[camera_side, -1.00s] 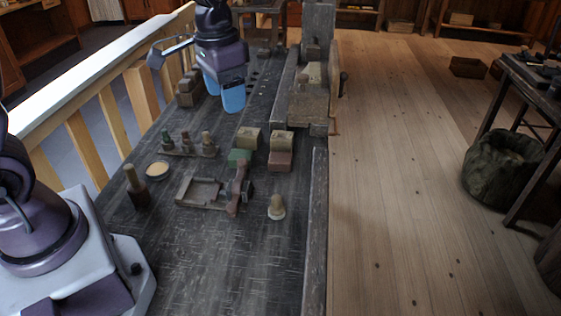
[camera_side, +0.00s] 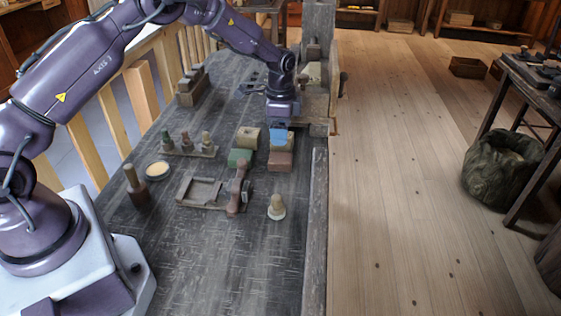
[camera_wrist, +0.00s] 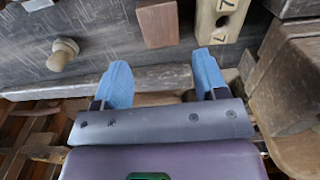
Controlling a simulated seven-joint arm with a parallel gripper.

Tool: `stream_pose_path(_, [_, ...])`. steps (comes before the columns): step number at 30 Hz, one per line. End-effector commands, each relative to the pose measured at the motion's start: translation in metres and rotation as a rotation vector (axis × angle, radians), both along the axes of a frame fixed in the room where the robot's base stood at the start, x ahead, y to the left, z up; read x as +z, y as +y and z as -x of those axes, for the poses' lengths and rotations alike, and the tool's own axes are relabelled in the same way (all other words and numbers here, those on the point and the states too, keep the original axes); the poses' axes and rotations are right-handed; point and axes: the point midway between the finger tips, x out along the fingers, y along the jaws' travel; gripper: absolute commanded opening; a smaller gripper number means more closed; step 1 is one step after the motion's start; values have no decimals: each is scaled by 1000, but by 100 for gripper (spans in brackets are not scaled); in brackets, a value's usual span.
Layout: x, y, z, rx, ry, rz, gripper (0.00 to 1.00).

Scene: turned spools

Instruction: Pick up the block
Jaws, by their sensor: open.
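Several blocks sit on the dark bench, and I cannot tell which one the task names. In the side view a red-brown block (camera_side: 280,161) sits at the bench's right side, with a green block (camera_side: 239,157) and a tan block (camera_side: 249,137) to its left. My gripper (camera_side: 278,141) is just above and behind the red-brown block, hiding most of what is behind it. In the wrist view my gripper (camera_wrist: 162,72) is open and empty. The red-brown block (camera_wrist: 158,23) is ahead of the gap between the fingertips; a tan holed block (camera_wrist: 221,20) is right of it.
A pale knob-like spool (camera_side: 277,208) stands nearer on the bench. A wooden tray-like frame (camera_side: 203,192), a row of small spools (camera_side: 187,146) and a shallow round dish (camera_side: 157,170) lie left. A wooden vise (camera_side: 312,97) is behind my gripper. The front bench is clear.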

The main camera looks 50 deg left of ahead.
Motion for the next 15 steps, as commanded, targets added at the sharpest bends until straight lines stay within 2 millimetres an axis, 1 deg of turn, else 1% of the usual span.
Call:
stream_pose_path(1, [-11,0,1,0,4,1,66])
stream_pose_path(4, [-27,0,1,1,2,1,66])
stream_pose_path(7, [-37,0,0,1,1,1,66])
stream_pose_path(11, [-44,0,1,2,0,0,66])
stream_pose_path(15, [-63,2,3,2,2,1,66])
